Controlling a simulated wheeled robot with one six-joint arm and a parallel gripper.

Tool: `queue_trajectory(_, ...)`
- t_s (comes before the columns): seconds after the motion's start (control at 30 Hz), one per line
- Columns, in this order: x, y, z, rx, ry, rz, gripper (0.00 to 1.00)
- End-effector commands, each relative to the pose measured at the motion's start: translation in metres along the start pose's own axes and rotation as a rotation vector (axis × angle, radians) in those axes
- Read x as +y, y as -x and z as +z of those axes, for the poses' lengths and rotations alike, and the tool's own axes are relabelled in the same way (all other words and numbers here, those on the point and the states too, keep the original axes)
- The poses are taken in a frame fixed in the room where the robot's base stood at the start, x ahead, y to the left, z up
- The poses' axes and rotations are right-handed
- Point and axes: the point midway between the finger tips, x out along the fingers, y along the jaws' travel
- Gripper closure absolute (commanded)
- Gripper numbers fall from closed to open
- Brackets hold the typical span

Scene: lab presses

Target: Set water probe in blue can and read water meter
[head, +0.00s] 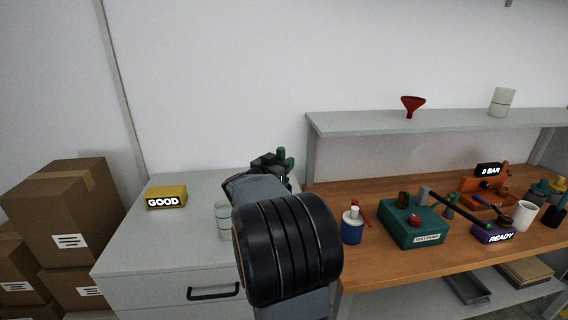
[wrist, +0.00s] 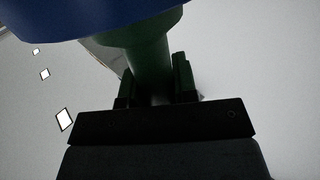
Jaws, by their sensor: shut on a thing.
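My gripper (head: 270,165) is raised over the grey cabinet in the head view. In the wrist view my gripper (wrist: 156,82) is shut on a green stem (wrist: 150,55) with a wide blue part across the top of the picture; I cannot tell for sure what it is. A bit of green shows at the gripper in the head view. A blue can (head: 352,232) stands on the bench, with a white piece (head: 354,211) sticking up from its top. A yellow box (head: 166,202) on the cabinet reads "GOOD". A purple box (head: 492,234) on the bench reads "READY".
A clear beaker (head: 222,222) stands on the cabinet, partly behind my arm. A teal pump box (head: 413,232), an orange press (head: 482,188) reading "0 BAR" and a white cup (head: 524,216) fill the bench. A shelf (head: 440,121) runs above. Boxes (head: 72,212) stand left.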

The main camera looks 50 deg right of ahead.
Motion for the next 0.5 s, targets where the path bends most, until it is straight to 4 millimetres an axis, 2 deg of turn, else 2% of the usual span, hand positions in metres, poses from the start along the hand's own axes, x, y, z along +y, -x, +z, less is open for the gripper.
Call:
queue_trajectory(0.17,0.0,0.0,0.0043,0.0,0.0,0.0,1.0)
queue_trajectory(0.2,0.0001,0.0,0.0043,0.0,0.0,0.0,0.71)
queue_trajectory(0.43,0.0001,0.0001,0.0037,0.0,0.0,0.0,0.49)
queue_trajectory(0.5,0.0001,0.0001,0.0036,0.0,0.0,0.0,0.48)
